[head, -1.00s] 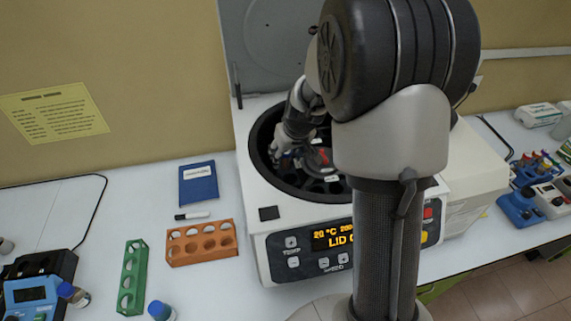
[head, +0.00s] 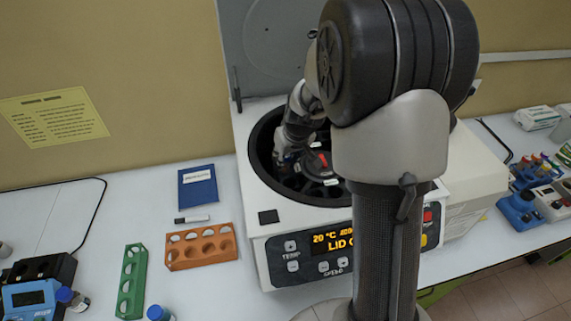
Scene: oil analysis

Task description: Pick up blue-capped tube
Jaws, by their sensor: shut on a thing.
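My gripper (head: 285,164) is inside the open bowl of the centrifuge (head: 262,238), at the left side of the rotor. It is small and dark in the view, and its fingers are shut on a tube there. The tube is almost wholly hidden by the fingers and shadow, so its cap colour cannot be made out clearly. The black rotor (head: 318,166) with a red mark shows just right of my gripper. My arm covers the right part of the bowl.
The raised lid (head: 265,60) stands behind the bowl. An orange rack (head: 200,262), a green rack (head: 131,285), a blue notebook (head: 198,200) and a marker (head: 192,219) lie to the left. Blue-capped bottles (head: 157,313) stand at front left.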

